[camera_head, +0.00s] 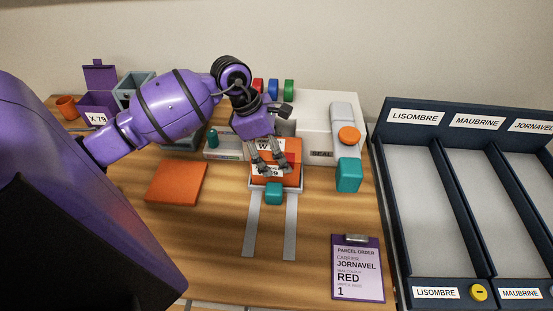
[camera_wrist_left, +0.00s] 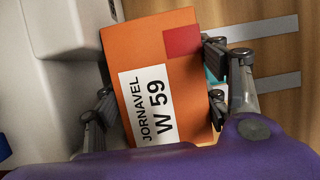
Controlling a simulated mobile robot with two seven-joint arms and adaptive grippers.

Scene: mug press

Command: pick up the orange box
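The orange box (camera_head: 288,160) sits on the small carriage at the head of two grey rails. In the left wrist view the box (camera_wrist_left: 165,50) shows a white label reading JORNAVEL W 59 and a red square near one corner. My left gripper (camera_head: 270,171) is over the box, fingers pointing down. In the left wrist view its fingers (camera_wrist_left: 158,102) straddle the box, spread along two opposite sides. The box lies a little turned between them, and firm contact on both sides is not clear. My right gripper is not in view.
An orange pad (camera_head: 177,182) lies left. An order clipboard (camera_head: 358,267) lies in front. Dark-framed sorting lanes (camera_head: 425,200) are at the right.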

